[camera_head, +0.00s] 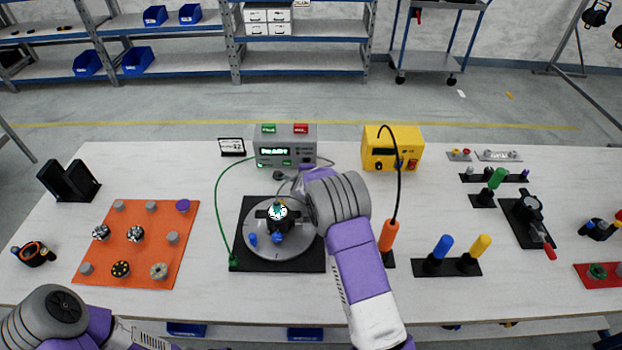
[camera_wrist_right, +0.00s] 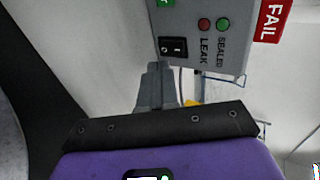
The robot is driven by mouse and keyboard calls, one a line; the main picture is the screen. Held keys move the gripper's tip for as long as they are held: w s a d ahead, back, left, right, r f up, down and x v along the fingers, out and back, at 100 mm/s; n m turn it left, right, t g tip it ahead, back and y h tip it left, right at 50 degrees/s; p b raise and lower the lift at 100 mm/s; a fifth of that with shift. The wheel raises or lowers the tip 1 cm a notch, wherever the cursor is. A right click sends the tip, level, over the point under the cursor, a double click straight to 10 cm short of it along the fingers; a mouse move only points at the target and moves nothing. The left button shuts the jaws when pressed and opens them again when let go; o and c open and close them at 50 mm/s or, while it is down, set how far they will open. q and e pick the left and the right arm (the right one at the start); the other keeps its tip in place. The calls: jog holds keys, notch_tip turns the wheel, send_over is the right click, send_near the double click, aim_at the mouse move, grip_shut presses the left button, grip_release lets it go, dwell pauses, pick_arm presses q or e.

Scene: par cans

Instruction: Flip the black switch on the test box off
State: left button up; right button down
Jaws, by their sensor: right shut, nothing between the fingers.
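The test box (camera_head: 285,147) is grey, with a lit green display, and stands at the back middle of the table. Its black rocker switch (camera_wrist_right: 173,47) shows in the right wrist view, on the box's front face. I cannot tell which way the rocker is tipped. My right gripper (camera_wrist_right: 158,70) is shut and empty, its fingertips close to the switch's lower-left edge in that view. I cannot tell whether they touch. In the head view my right arm hides its fingers. Of my left arm, only links show at the bottom left; its gripper is out of view.
A yellow box (camera_head: 393,151) stands right of the test box. A round grey fixture on a black plate (camera_head: 236,211) lies in front, with a green cable (camera_head: 217,200) beside it. An orange handle (camera_head: 389,236) stands right of my arm. An orange board (camera_head: 105,245) lies left.

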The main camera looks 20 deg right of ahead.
pick_arm(q)
jog(key=shift+r+p, duration=0.9)
jog(key=shift+p, duration=0.05)
pick_arm(e)
jog(key=v, duration=1)
jog(key=shift+r, duration=0.25)
